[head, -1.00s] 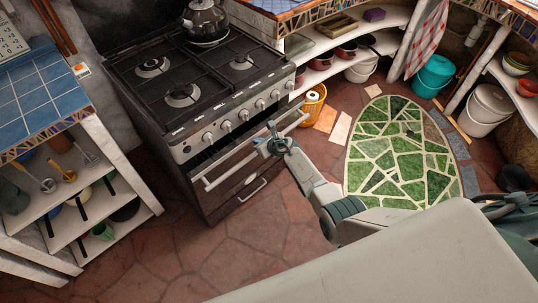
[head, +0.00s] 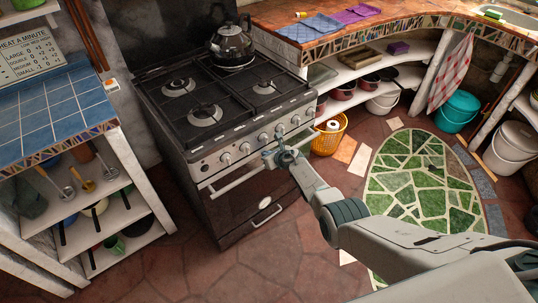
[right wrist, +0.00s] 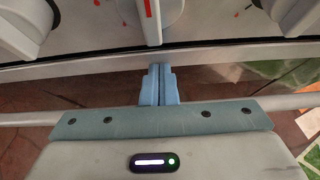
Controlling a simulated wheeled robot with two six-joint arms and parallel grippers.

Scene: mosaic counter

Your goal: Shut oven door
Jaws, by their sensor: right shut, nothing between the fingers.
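The oven (head: 235,120) is a black and steel stove with a row of knobs. Its dark door (head: 250,205) is upright, close to the front; I cannot tell whether a small gap is left at its top. The door's bar handle (head: 235,182) runs just under the knobs. My right gripper (head: 281,158) is at the right half of this handle, below the knobs. In the right wrist view its blue fingers (right wrist: 159,80) are together and empty, pointing at the stove front, with the handle (right wrist: 285,102) passing behind the gripper's body. My left gripper is out of view.
A kettle (head: 232,45) stands on the hob. A tiled shelf unit (head: 60,110) is left of the oven. A yellow basket (head: 329,137) is on the floor right of it, near a green mosaic (head: 420,180). The floor before the oven is clear.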

